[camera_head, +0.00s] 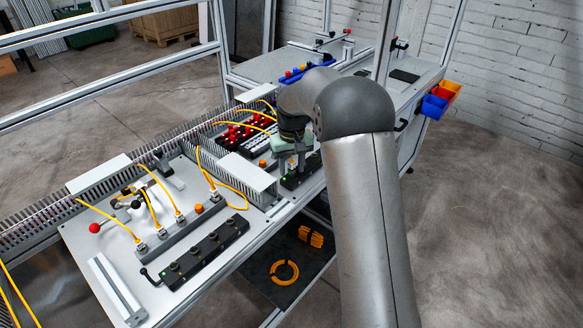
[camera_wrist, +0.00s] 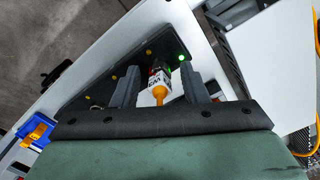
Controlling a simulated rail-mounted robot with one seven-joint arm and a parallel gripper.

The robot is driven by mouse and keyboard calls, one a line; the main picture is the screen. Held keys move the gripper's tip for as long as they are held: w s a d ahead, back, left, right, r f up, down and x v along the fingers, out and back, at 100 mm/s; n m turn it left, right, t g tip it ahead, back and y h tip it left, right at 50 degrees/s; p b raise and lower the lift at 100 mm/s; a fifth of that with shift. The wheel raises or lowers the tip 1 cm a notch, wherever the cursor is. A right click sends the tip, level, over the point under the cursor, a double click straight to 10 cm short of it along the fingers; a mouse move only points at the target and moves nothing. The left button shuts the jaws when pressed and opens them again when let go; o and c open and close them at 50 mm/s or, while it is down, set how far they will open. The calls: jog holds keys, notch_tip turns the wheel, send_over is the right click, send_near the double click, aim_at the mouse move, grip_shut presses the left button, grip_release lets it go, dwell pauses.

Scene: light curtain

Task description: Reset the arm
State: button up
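My arm reaches down from the right of the head view, and my gripper (camera_head: 297,163) is low over a short black module (camera_head: 303,176) at the near edge of the bench. In the wrist view my gripper (camera_wrist: 159,80) shows two dark fingers standing apart. Between them is a small labelled cylinder (camera_wrist: 159,76), white, black and red with an orange end. Gaps seem to show on both sides of it, so the fingers look open around it. A green light (camera_wrist: 181,58) glows on the module beside the right finger. In the head view my wrist partly hides this spot.
A long black module (camera_head: 204,252) and yellow cables (camera_head: 152,180) lie on the left panel. A grey angled cover (camera_head: 246,173) stands just left of my gripper. Frame posts rise behind. Blue and orange bins (camera_head: 437,101) hang at the right end. Open floor lies right.

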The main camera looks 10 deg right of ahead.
jog(key=shift+r, duration=0.1)
jog(key=shift+r+p, duration=2.6)
jog(key=shift+r, duration=0.9)
